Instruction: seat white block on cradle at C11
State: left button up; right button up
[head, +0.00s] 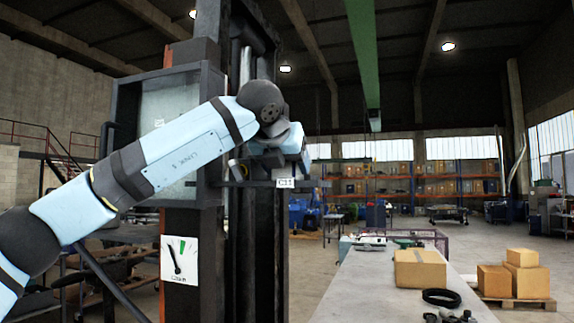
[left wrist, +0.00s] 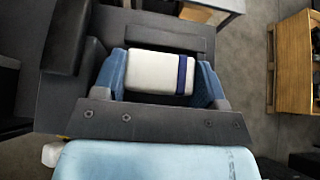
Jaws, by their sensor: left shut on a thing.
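A white block (left wrist: 155,72) with a dark blue band near its right end lies between the blue fingers of my left gripper (left wrist: 160,78) in the left wrist view. The gripper is shut on it. In the head view my left arm reaches to the dark machine column, and the left gripper (head: 262,167) is partly hidden by its own wrist. A small white tag (head: 284,183), seemingly C11, hangs just below it on a dark ledge (head: 245,184). A dark grey surface (left wrist: 165,38) shows beyond the block. I cannot tell whether the block touches it. My right gripper is not in view.
A glass-fronted dark box (head: 165,105) stands on the column behind my arm. A dial sign (head: 180,260) is below. A grey bench (head: 375,285) with a cardboard box (head: 420,268) and black rings (head: 441,297) is at right.

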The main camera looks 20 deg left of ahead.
pick_arm(q)
jog(key=o, duration=0.9)
jog(key=shift+a, duration=0.2)
jog(key=shift+o, duration=0.2)
